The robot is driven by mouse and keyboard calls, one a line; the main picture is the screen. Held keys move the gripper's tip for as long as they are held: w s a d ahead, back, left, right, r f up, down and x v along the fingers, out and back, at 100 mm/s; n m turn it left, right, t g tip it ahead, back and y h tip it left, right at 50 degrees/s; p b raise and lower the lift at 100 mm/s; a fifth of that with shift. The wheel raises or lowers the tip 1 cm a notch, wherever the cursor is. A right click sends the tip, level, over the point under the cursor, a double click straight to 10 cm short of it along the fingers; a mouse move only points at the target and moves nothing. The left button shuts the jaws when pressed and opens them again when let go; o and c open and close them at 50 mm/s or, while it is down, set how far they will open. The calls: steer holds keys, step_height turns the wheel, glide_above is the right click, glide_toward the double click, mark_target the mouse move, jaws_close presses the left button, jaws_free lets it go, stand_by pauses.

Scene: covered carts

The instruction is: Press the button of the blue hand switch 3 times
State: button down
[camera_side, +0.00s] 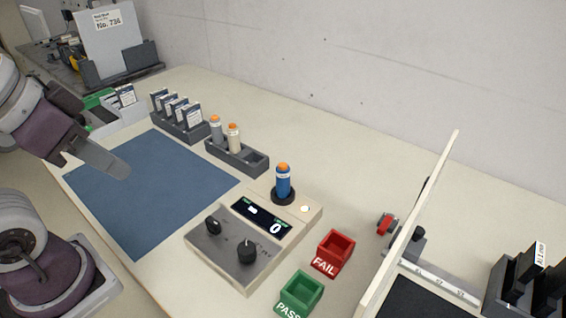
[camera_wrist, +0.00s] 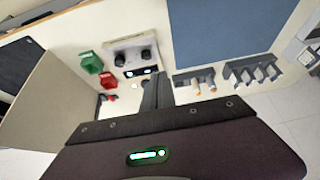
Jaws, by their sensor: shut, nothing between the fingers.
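The blue hand switch (camera_side: 283,182) stands upright in a dark round holder (camera_side: 283,197) at the back of the grey tester box (camera_side: 213,253). It has an orange button (camera_side: 283,167) on top. The tester's display (camera_side: 262,216) reads 0. My gripper (camera_side: 126,172) is shut and empty above the blue mat, well to the left of the switch and apart from it. In the wrist view my gripper (camera_wrist: 152,80) points toward the tester box (camera_wrist: 133,54), and I cannot make out the blue switch there; the fingers may hide it.
A rack (camera_side: 237,158) holds a grey and a cream switch. A card rack (camera_side: 180,126) stands behind the blue mat (camera_side: 150,195). Red FAIL (camera_side: 333,254) and green PASS (camera_side: 300,293) bins sit right of the tester. An upright panel (camera_side: 410,225) stands farther right.

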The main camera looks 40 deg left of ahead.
steer(key=m+t+y, duration=0.2)
steer(key=m+t, duration=0.1)
steer(key=m, duration=2.2)
glide_above(283, 166)
steer(key=shift+s, duration=0.35)
steer(key=shift+f, duration=0.1)
steer(key=shift+f, duration=4.3)
steer(key=shift+f, duration=0.1)
steer(key=shift+f, duration=0.3)
